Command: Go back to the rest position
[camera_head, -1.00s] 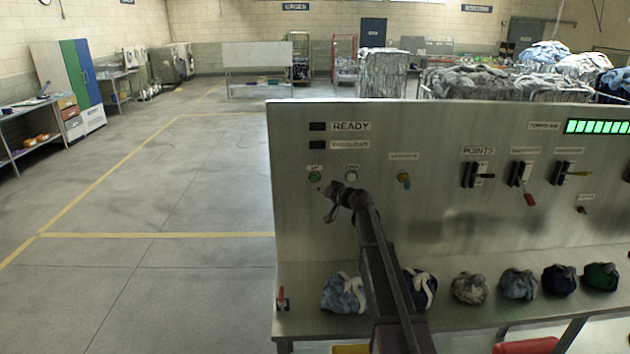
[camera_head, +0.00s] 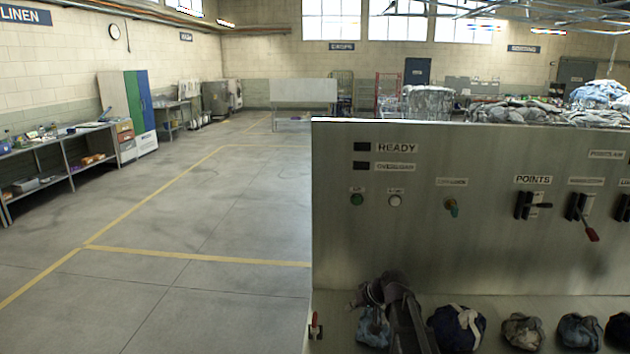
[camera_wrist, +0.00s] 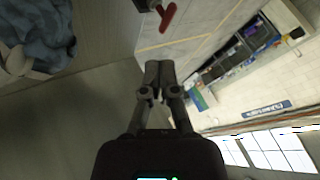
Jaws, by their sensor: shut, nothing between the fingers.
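My gripper shows in the wrist view (camera_wrist: 158,75) with its two fingers together and nothing between them. In the head view my gripper (camera_head: 358,298) is low in front of the panel, above the shelf's left end, apart from the buttons. The grey control panel (camera_head: 450,260) carries a green button (camera_head: 357,199), a white button (camera_head: 395,200), a key switch (camera_head: 452,207) and levers (camera_head: 527,205).
More bags, a navy one (camera_head: 457,328) and a grey one (camera_head: 523,331), line the shelf to the right. A small red-handled lever (camera_head: 314,325) stands at the shelf's left end. The floor (camera_head: 190,220) left of the panel is clear, marked with yellow lines.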

